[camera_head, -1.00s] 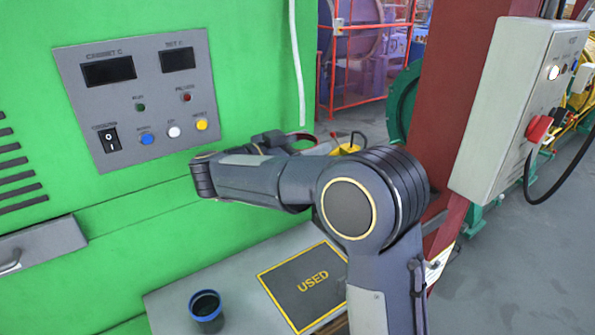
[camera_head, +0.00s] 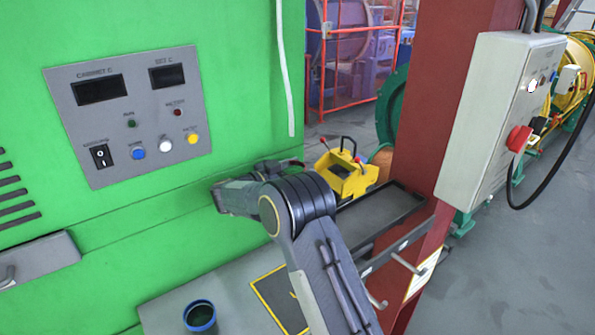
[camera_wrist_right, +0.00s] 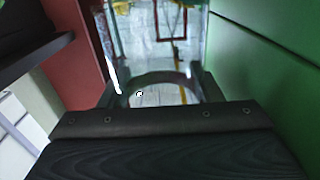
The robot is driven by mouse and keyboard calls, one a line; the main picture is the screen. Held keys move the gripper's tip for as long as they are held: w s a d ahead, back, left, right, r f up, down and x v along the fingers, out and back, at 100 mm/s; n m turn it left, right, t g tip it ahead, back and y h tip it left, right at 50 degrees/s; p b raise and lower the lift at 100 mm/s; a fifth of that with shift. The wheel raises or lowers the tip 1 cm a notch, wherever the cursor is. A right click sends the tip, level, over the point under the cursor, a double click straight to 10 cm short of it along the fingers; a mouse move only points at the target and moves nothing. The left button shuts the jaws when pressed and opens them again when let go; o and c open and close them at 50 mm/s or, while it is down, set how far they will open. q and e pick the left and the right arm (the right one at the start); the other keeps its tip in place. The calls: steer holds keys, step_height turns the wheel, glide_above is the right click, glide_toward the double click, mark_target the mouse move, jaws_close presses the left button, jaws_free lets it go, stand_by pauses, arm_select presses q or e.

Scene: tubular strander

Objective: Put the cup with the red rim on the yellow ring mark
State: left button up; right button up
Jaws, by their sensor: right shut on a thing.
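My right gripper (camera_head: 284,164) is beside the green cabinet front, mostly hidden behind my own forearm. In the right wrist view its two fingers (camera_wrist_right: 154,92) are closed on a round, hollow thing (camera_wrist_right: 160,77), seen as a curved rim between them. A thin dark reddish edge shows at the gripper in the head view, which fits the cup with the red rim. Most of that cup is hidden, and I cannot tell its tilt. I cannot make out the yellow ring mark in either view. My left gripper is not in view.
A dark cup with a blue rim (camera_head: 200,316) stands on the grey bench (camera_head: 222,287). A dark yellow-edged mat (camera_head: 272,290) is partly behind my arm. A yellow box with handles (camera_head: 345,178) stands near a black tray (camera_head: 385,213). A red post (camera_head: 425,110) rises at right.

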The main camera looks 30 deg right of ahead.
steer(key=shift+f, duration=0.5)
steer(key=shift+f, duration=0.15)
steer(key=o, duration=0.7)
steer(key=a, duration=0.4)
steer(key=a+b, duration=0.1)
steer(key=a, duration=0.3)
steer(key=s+a+b, duration=0.1)
steer(key=a, duration=0.3)
steer(key=shift+r, duration=0.2)
steer(key=shift+s+f, duration=0.1)
